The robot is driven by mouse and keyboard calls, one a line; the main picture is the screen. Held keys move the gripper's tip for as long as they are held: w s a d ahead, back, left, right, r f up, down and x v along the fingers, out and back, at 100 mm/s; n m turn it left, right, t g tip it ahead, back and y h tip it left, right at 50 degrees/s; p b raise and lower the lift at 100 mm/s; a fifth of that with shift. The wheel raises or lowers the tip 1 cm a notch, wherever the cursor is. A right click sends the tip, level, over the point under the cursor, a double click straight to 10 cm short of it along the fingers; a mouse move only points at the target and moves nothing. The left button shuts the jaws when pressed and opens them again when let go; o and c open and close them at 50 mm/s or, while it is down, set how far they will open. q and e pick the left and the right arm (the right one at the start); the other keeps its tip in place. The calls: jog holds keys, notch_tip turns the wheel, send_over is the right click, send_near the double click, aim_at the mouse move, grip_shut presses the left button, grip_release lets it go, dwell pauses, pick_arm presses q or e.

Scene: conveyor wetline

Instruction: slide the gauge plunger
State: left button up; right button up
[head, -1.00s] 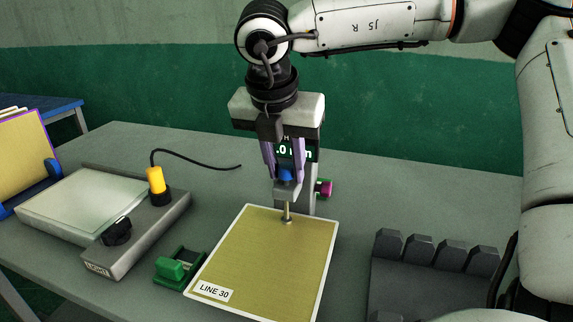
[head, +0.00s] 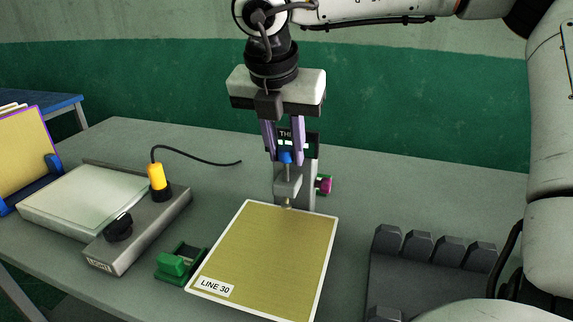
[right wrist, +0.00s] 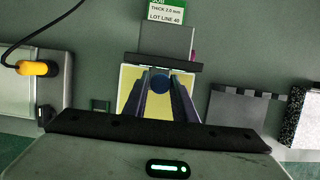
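The gauge plunger has a blue knob (head: 285,157) on a thin rod that passes through a grey block (head: 287,184) of the gauge stand. Its tip is close to the far edge of the yellow plate (head: 262,258) labelled LINE 30; I cannot tell whether it touches. My right gripper (head: 285,158) points down with its purple fingers on both sides of the knob, shut on it. The right wrist view also shows the knob (right wrist: 161,84) between the fingers. The gauge's display is partly hidden by the gripper. My left gripper is not in view.
A light box (head: 85,200) with a black dial and yellow lamp stands left. A green block (head: 178,263) lies by the plate. A dark slotted holder (head: 430,262) is at right. A magenta knob (head: 324,184) sticks out right of the stand.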

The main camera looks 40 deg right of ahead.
jog(key=o, duration=0.4)
jog(key=shift+p+v, duration=1.2)
jog(key=shift+v, duration=2.25)
